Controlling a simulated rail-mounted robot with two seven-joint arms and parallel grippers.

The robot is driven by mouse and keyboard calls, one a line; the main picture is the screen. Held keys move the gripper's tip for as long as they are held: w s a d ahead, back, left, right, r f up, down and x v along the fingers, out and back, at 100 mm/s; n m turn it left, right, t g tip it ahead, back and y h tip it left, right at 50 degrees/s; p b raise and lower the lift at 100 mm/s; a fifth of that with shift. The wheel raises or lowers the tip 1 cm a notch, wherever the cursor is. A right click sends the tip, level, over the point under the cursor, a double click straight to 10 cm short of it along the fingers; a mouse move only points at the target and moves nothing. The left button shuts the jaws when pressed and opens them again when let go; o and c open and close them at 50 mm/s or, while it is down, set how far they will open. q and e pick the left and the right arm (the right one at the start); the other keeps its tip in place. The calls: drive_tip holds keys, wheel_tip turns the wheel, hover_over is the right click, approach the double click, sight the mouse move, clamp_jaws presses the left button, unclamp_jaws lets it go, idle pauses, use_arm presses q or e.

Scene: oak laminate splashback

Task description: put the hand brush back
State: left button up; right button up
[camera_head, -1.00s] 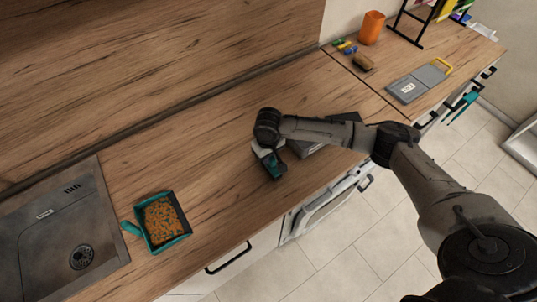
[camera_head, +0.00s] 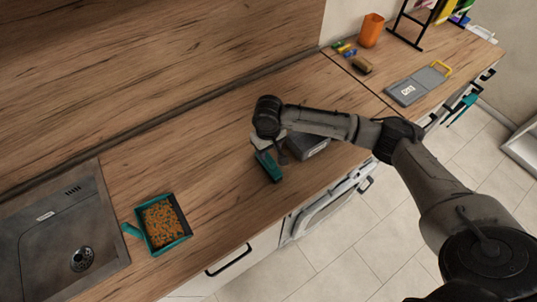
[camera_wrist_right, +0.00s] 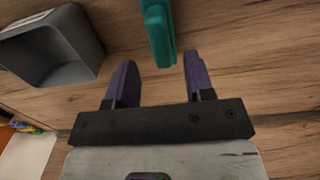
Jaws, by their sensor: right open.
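The teal hand brush (camera_head: 268,167) lies on the wooden worktop, just below my right gripper (camera_head: 272,141) in the head view. In the right wrist view a teal part of the brush (camera_wrist_right: 157,30) shows at the top edge. My right gripper (camera_wrist_right: 160,62) is open there, with one purple finger to each side of the line of the brush. The brush's near end reaches about level with the fingertips, and I see no finger touching it. The rest of the brush is cut off in that view. My left gripper is not in view.
A grey open box (camera_head: 309,147) stands just right of the brush, partly behind my right arm. A teal dustpan (camera_head: 131,231) filled with orange-brown bits lies near the steel sink (camera_head: 40,238). A grey board (camera_head: 418,84), sponge and orange cup (camera_head: 371,31) are farther right.

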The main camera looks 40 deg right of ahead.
wheel_tip(320, 180, up, 6)
drive_tip(key=r, duration=0.1)
drive_tip(key=s+a+f+n+y, duration=0.1)
drive_tip(key=s+a+f, duration=0.3)
drive_tip(key=s+a+f+n+t, duration=0.1)
drive_tip(key=s+a+f+n, duration=0.1)
drive_tip(key=s+a+f, duration=0.2)
drive_tip(key=s+a+f+n+t+y, duration=0.1)
drive_tip(key=s+a+f, duration=0.2)
drive_tip(key=s+a, duration=0.2)
drive_tip(key=shift+s+a+f+n+y, duration=0.2)
drive_tip(key=shift+a+f+n+y, duration=0.15)
drive_tip(key=shift+a, duration=0.25)
drive_tip(key=s+d+f+m+t+h, duration=0.1)
drive_tip(key=s+d, duration=0.3)
drive_tip(key=s, duration=1.1)
drive_tip(key=shift+d+t+h, duration=0.4)
drive_tip(key=shift+h, duration=0.35)
